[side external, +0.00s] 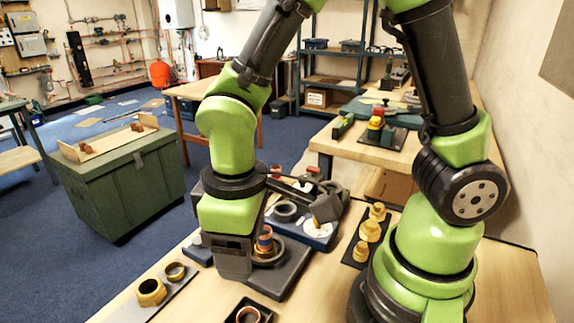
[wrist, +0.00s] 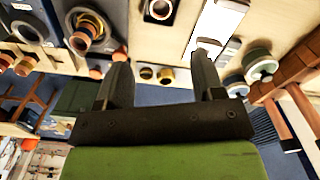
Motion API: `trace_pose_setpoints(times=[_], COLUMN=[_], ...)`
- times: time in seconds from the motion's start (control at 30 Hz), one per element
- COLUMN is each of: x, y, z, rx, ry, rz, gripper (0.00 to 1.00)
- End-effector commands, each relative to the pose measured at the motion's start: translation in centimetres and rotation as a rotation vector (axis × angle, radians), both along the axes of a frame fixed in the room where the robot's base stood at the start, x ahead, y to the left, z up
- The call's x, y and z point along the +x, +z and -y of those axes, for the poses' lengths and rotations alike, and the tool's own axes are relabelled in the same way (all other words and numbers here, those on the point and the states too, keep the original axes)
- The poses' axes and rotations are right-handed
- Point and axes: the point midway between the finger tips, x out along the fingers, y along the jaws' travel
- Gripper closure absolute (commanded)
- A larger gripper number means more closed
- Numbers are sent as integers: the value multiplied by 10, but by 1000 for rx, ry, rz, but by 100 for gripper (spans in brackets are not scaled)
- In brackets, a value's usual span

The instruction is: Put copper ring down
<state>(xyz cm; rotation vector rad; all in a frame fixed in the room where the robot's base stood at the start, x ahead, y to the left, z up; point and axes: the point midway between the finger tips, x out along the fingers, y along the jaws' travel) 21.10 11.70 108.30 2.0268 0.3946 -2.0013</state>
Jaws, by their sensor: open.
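My gripper (side external: 236,266) points down beside a dark block with a stepped round fitting (side external: 265,252) in the side view. In the wrist view, my gripper (wrist: 161,60) has its two dark fingers wide apart with nothing held between them. A copper-coloured ring (side external: 265,236) sits upright at the top of that fitting, close to the right of my gripper; contact cannot be told. Another copper ring (side external: 247,315) lies in a small black tray at the front edge; it also seems to show in the wrist view (wrist: 160,8). Which one the task means is unclear.
Two brass fittings (side external: 150,291) stand on a grey strip at front left. A blue tray (side external: 318,240) with round parts lies behind the block. Several yellow fittings (side external: 370,230) stand on a dark strip at right. Bare wood (side external: 215,305) shows in front.

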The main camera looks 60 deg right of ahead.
Motion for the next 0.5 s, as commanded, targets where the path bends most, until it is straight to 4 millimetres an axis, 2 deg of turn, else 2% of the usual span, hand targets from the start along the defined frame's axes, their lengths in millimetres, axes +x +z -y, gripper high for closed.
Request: trace_pose_setpoints(times=[0.13, 0.23, 0.4, 0.5], x=[3, 0, -21, -37], y=[30, 63, 112, 132], z=[14, 31, 63, 76], rx=[54, 117, 234, 296], ry=[-104, -228, -447, -554], rz=[65, 145, 295, 380], gripper=[38, 38, 38, 38])
